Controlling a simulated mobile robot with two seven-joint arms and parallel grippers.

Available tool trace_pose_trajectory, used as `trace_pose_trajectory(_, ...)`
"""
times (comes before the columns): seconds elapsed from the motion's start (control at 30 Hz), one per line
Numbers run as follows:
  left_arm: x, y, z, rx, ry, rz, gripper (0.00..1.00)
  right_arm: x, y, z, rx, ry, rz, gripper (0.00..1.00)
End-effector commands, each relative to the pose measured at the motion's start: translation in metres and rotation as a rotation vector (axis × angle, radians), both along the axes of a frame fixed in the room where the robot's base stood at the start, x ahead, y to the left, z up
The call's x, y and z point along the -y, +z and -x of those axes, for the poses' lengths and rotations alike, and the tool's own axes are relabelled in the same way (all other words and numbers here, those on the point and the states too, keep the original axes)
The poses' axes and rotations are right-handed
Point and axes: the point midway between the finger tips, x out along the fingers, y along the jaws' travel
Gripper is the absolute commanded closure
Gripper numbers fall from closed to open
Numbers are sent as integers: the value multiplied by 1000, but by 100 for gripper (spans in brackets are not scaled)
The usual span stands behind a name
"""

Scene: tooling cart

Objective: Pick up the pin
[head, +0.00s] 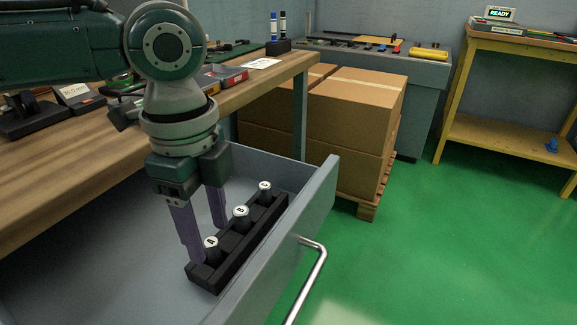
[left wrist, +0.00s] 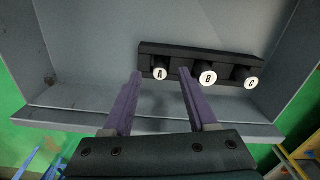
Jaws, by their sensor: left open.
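Three dark pins with white round caps stand upright in a black rack (head: 225,268) inside an open grey drawer. Pin A (head: 211,244) is nearest in the head view, pin B (head: 241,212) is in the middle, and pin C (head: 265,186) is farthest. My left gripper (head: 205,240) reaches down into the drawer with its purple fingers open and empty. In the left wrist view, pin A (left wrist: 160,74) appears between the open fingertips (left wrist: 160,80); pin B (left wrist: 208,77) and pin C (left wrist: 250,81) are to the right. I cannot tell whether a finger touches pin A.
The drawer front (head: 318,205) with its metal handle (head: 312,265) stands right of the rack. A wooden bench (head: 60,170) is on the left. Cardboard boxes (head: 355,110) on a pallet stand behind. Green floor is free to the right.

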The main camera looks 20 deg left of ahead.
Motion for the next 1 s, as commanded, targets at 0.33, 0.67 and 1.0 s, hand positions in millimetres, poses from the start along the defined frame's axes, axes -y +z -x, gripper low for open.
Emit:
trace_pose_trajectory(0.33, 0, -14, 0, 1, 0, 0, 42, 0, -4, 0, 0, 0, 0, 0)
trace_pose_trajectory(0.67, 0, -13, 0, 1, 0, 0, 77, 0, -4, 0, 0, 0, 0, 0)
trace_pose_trajectory(1.0, 0, -13, 0, 1, 0, 0, 100, 0, -4, 0, -1, 0, 0, 0)
